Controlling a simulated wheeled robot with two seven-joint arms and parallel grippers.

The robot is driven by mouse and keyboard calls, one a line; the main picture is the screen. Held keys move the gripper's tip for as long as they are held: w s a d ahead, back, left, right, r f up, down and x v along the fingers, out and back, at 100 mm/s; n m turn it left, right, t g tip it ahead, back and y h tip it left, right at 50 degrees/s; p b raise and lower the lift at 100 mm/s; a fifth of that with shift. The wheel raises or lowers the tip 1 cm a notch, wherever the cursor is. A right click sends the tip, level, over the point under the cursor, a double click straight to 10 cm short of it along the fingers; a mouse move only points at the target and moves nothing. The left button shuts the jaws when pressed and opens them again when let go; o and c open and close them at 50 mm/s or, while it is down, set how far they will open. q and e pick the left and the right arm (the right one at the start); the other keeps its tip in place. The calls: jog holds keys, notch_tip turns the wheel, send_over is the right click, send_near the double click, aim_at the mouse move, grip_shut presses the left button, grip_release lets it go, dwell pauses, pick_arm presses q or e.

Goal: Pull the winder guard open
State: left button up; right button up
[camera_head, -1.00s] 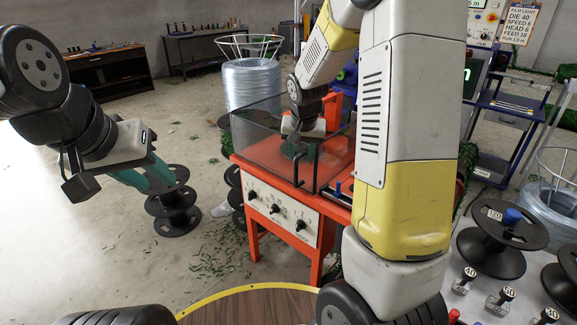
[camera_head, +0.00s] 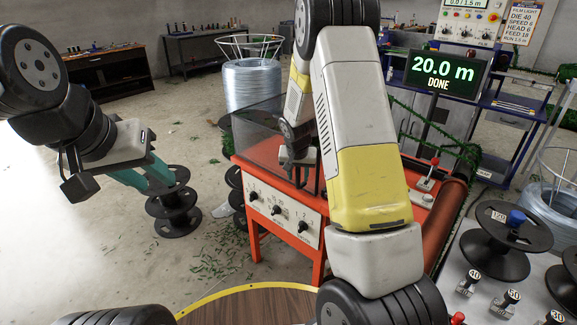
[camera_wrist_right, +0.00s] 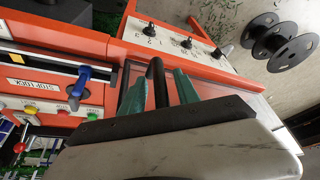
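The winder guard (camera_head: 258,132) is a clear box with dark edges on top of the orange winder (camera_head: 270,180). It looks closed over the left part of the top. Its upright black handle bar (camera_wrist_right: 156,84) shows in the right wrist view between the teal fingers of my right gripper (camera_wrist_right: 160,86). The fingers are apart, one on each side of the bar, with a gap on at least one side. In the head view my right arm hides most of this gripper and part of the guard. My left gripper (camera_head: 150,178) hangs at left, away from the winder; its finger gap is unclear.
A screen (camera_head: 437,78) reads "20.0 m DONE". A blue lever (camera_wrist_right: 80,86) and coloured buttons sit beside the guard on the winder. Black spools (camera_head: 173,205) stand on the floor at left. A wire coil (camera_head: 252,88) stands behind. The floor left of the winder is mostly open.

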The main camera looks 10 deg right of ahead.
grip_shut()
dwell(1.4)
